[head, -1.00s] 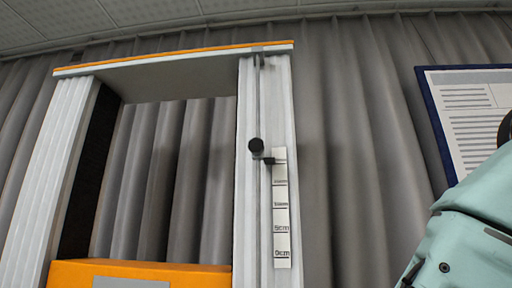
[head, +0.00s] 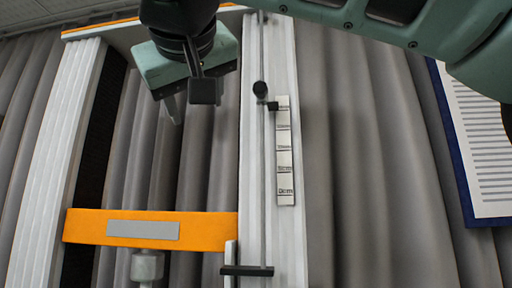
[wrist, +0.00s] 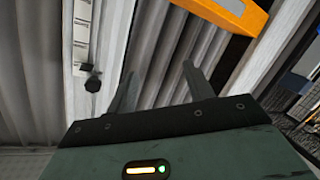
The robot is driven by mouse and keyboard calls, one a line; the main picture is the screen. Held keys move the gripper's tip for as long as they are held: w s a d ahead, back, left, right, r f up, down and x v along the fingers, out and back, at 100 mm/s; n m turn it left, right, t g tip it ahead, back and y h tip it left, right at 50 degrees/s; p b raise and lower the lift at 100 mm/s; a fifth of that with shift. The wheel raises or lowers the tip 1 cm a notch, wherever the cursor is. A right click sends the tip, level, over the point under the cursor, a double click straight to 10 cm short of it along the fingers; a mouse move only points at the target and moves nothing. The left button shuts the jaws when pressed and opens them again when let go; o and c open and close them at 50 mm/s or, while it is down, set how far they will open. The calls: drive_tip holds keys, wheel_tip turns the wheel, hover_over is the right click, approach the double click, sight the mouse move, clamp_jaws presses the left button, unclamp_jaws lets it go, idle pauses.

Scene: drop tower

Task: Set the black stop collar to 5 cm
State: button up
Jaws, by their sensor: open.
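The black stop collar (head: 260,92) is a round knob on a thin vertical rod, with a small pointer (head: 272,106) to its right. The pointer stands at the topmost mark of the white scale (head: 285,150). The 5 cm mark (head: 285,169) is well below it, just above the lowest mark. My gripper (head: 195,104) is left of the collar in the head view, apart from it. In the wrist view my gripper (wrist: 159,70) has its fingers spread with nothing between them. The collar knob (wrist: 93,84) shows left of the fingers there.
The rod runs along a white post (head: 250,190). An orange crossbar (head: 200,231) with a grey plate spans the tower left of it. A dark bar (head: 246,271) crosses the rod's lower end. Grey curtains hang behind, and a framed sheet (head: 480,140) is at right.

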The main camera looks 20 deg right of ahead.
sight(260, 84)
drive_tip(key=s+d+r+m+h+b, duration=0.1)
drive_tip(key=s+d+r+m+h, duration=0.35)
drive_tip(key=d+r+m, duration=0.4)
drive_tip(key=shift+n+t+y, duration=0.35)
drive_tip(key=shift+n+t, duration=0.05)
drive_tip(key=shift+n, duration=0.45)
drive_tip(key=p+x, duration=0.1)
drive_tip(key=x, duration=0.4)
drive_tip(key=r+p+x, duration=0.1)
drive_tip(key=p+x, duration=0.1)
drive_tip(key=x, duration=0.3)
drive_tip(key=p+x, duration=0.2)
drive_tip(key=x, duration=0.3)
drive_tip(key=shift+w+a+r, duration=0.25)
drive_tip(key=shift+a+r, duration=0.05)
drive_tip(key=shift+w+d+f, duration=0.15)
drive_tip(key=shift+w+d, duration=0.1)
drive_tip(key=shift+w, duration=0.35)
